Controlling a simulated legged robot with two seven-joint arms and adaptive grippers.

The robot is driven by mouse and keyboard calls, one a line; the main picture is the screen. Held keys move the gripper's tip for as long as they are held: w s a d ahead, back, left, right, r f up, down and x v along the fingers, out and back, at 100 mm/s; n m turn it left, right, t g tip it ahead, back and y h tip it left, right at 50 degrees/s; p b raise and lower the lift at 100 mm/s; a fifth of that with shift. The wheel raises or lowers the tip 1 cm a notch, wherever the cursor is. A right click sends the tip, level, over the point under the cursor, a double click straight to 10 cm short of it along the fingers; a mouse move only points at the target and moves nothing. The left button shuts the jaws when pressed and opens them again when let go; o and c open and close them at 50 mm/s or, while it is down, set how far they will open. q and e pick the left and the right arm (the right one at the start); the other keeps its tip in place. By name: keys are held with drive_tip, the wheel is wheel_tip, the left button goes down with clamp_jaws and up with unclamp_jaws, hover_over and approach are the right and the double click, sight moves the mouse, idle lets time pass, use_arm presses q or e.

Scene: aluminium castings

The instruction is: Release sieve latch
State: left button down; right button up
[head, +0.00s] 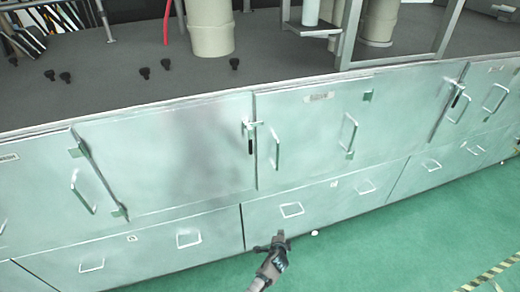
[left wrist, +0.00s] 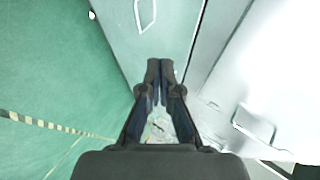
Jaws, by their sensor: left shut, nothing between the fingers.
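No sieve can be made out for certain. A silver latch with a black grip (head: 250,136) sits on the upper cabinet doors near the middle of the head view. A similar latch (head: 457,94) is on the doors at the right. My left gripper (head: 280,236) is low in front of the drawer fronts, below and apart from the middle latch. In the left wrist view its fingers (left wrist: 160,68) are together and empty, with pale cabinet panels beyond them. My right gripper is not in view.
Pale green cabinets with handled doors and drawers, such as the drawer handle (head: 291,210), run across the view. The grey worktop (head: 120,75) holds black knobs (head: 145,73), a beige cylinder (head: 210,28) and a metal frame. Green floor (head: 420,235) lies open in front.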

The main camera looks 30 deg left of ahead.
use_arm(q)
drive_tip(key=shift+w+a+r+n+t+y, duration=0.5)
drive_tip(key=shift+w+a+r+y, duration=1.15)
drive_tip(key=shift+r, duration=7.45)
drive_tip(key=shift+w+a+r+n+t+y, duration=0.1)
drive_tip(key=shift+w+a+r+t+y, duration=1.55)
drive_tip(key=shift+r, duration=7.45)
drive_tip(key=shift+g+y, duration=0.7)
drive_tip(key=shift+g, duration=0.05)
drive_tip(key=w+a, duration=0.1)
drive_tip(key=a, duration=0.1)
drive_tip(key=w+a+p, duration=0.1)
drive_tip(key=w+a, duration=0.1)
drive_tip(key=a, duration=0.1)
drive_tip(key=w+a, duration=0.2)
drive_tip(key=a, duration=0.1)
drive_tip(key=shift+a+f+p, duration=0.1)
drive_tip(key=shift+a+p, duration=0.15)
drive_tip(key=shift+p, duration=0.05)
drive_tip(key=shift+w+a+p, duration=0.1)
drive_tip(key=shift+a+p, duration=0.25)
drive_tip(key=shift+a, duration=0.05)
drive_tip(key=s, duration=0.1)
drive_tip(key=s+a+p, duration=0.1)
drive_tip(key=s, duration=0.1)
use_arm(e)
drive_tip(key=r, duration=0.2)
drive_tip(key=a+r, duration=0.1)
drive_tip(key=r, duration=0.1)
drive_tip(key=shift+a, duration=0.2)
